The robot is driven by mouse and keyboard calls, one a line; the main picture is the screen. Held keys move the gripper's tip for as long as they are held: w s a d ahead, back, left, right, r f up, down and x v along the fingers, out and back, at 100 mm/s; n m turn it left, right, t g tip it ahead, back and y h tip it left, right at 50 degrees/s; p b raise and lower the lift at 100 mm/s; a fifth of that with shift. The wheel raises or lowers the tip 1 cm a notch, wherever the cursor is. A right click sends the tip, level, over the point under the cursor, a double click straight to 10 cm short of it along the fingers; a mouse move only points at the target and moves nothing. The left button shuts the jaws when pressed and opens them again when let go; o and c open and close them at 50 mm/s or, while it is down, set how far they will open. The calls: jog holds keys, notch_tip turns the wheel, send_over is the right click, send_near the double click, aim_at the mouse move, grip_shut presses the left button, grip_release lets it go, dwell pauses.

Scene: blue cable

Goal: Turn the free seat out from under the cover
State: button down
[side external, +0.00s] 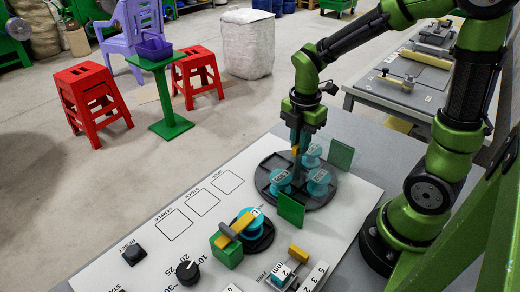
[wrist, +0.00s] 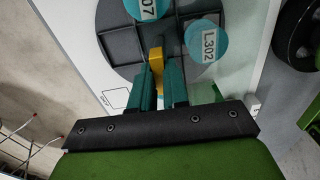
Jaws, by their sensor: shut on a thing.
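The dark round turntable (side external: 262,162) has walled seats and carries teal spools, including a near one (side external: 280,181), a right one (side external: 318,182) and a far one (side external: 311,154). Two green upright panels, one at the back (side external: 341,154) and one in front (side external: 291,210), flank its right part; a faint clear cover seems to lie between them. My gripper (side external: 297,147) is shut on a yellow post (wrist: 157,62) at the turntable. In the wrist view, an empty seat (wrist: 122,47) lies left of the post, and the L302 spool (wrist: 208,40) is to the right.
In front, a yellow bar (side external: 238,226) on a green block (side external: 226,252) reaches over another teal spool (side external: 250,220). A black knob (side external: 187,272) and a RESET button (side external: 134,254) sit on the white panel. Marked squares (side external: 202,202) there are bare.

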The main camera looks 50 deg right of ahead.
jog(key=shift+r, duration=0.1)
dwell(0.4)
jog(key=c, duration=1.1)
grip_release()
notch_tip(320, 180, up, 17)
jog(key=shift+f, duration=0.1)
